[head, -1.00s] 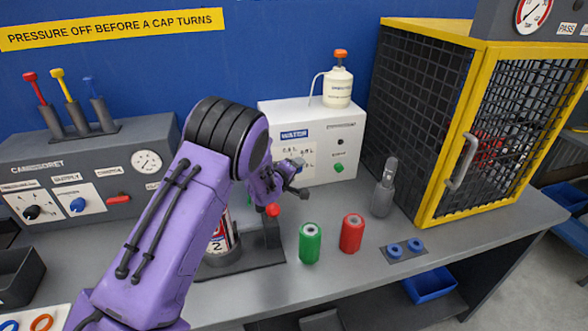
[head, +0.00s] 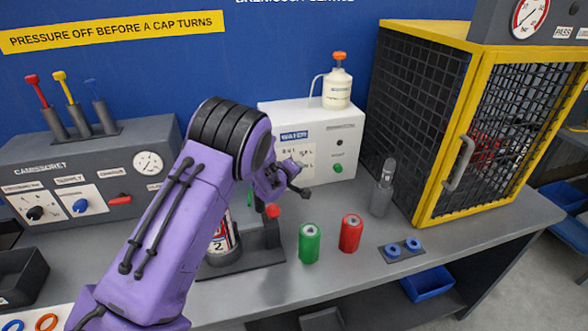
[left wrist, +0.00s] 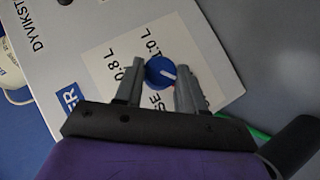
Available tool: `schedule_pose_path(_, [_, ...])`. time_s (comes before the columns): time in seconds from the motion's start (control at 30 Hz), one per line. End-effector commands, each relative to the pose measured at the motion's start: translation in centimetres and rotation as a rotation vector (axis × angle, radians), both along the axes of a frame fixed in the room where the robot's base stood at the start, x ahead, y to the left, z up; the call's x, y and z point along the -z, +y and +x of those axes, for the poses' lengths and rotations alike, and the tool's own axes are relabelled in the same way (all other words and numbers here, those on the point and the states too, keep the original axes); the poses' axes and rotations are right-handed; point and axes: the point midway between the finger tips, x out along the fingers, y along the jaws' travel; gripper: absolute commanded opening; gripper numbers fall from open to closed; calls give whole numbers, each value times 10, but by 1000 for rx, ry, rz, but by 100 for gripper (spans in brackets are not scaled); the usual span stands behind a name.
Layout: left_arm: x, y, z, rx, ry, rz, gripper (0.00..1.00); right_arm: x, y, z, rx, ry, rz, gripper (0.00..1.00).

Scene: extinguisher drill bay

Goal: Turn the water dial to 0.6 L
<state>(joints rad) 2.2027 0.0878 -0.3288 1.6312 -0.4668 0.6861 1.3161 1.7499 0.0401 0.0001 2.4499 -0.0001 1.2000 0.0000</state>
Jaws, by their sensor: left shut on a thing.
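The white water box (head: 338,160) with a "WATER" label stands at the back of the bench. In the left wrist view its blue dial (left wrist: 158,72) has a white pointer line aimed right in the picture. "0.8 L" and "1.0 L" show printed on the panel beside it; a 0.6 L mark is not visible. My left gripper (left wrist: 161,84) is shut on the dial, one finger on each side. In the head view my left gripper (head: 290,181) is in front of the box and hides the dial. My right gripper is not in view.
A green can (head: 309,243) and a red can (head: 351,233) stand on the bench in front of the box. An extinguisher in a stand is partly behind my arm. A yellow-framed mesh cage (head: 425,140) stands to the right. A white bottle (head: 338,88) tops the box.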

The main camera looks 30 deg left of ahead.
Motion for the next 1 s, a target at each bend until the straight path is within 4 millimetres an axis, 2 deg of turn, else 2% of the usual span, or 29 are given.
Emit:
schedule_pose_path(0.03, [-6, 0, 1, -2, 21, 19, 8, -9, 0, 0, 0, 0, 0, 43])
schedule_pose_path(0.2, [-8, -2, 2, 0, 129, 112, 8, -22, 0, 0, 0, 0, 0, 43])
schedule_pose_path(0.47, [-7, -4, 5, 3, 317, 278, 9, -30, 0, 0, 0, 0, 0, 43])
schedule_pose_path(0.73, [-6, -7, 9, 3, 510, 446, 8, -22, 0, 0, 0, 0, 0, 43])
schedule_pose_path(1.0, [-4, -10, 12, 3, 703, 612, 9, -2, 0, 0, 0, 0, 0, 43])
